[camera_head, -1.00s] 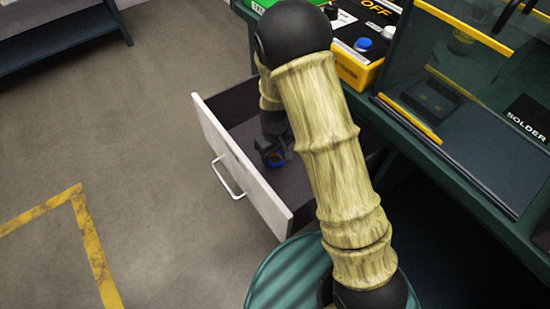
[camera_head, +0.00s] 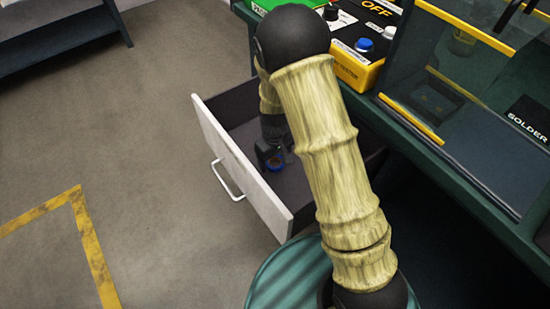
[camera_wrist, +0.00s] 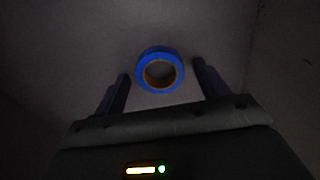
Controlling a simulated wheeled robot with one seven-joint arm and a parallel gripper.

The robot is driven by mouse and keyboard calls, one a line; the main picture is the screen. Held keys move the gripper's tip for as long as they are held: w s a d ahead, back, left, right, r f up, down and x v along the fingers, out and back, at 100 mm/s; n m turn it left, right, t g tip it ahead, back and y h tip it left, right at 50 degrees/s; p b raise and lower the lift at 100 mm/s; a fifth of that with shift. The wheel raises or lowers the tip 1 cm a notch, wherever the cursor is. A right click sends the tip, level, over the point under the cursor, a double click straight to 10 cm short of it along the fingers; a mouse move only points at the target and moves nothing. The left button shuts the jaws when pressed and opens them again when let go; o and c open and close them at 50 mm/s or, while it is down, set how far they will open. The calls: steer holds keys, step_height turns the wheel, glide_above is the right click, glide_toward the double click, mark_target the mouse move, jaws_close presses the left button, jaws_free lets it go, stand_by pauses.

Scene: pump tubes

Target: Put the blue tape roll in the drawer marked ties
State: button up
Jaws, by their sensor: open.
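The blue tape roll (camera_wrist: 160,53) lies flat on the drawer floor in the wrist view, its tan core showing. My gripper (camera_wrist: 160,72) is open, with one finger on each side of the roll and gaps between. In the head view my gripper (camera_head: 274,158) reaches down inside the pulled-out drawer (camera_head: 240,160). The drawer has a white front with a metal handle. No label on it can be read from here.
The green workbench (camera_head: 450,160) stands right of the drawer, carrying a yellow switch box (camera_head: 365,60) and a clear-sided solder enclosure (camera_head: 470,90). A shelf (camera_head: 65,35) stands at the upper left. The floor left of the drawer is clear.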

mark_target(275, 162)
step_height(275, 162, up, 12)
steer(key=p, duration=0.4)
stand_by(0.6)
steer(key=s+d+r+m+t, duration=0.2)
steer(key=s+d+r+m, duration=0.4)
steer(key=s+d+r, duration=0.4)
steer(key=s+d, duration=0.2)
steer(key=d, duration=0.1)
steer(key=shift+s+d+m+t, duration=0.3)
steer(key=shift+d+m, duration=0.05)
steer(key=shift+m, duration=0.05)
stand_by(0.4)
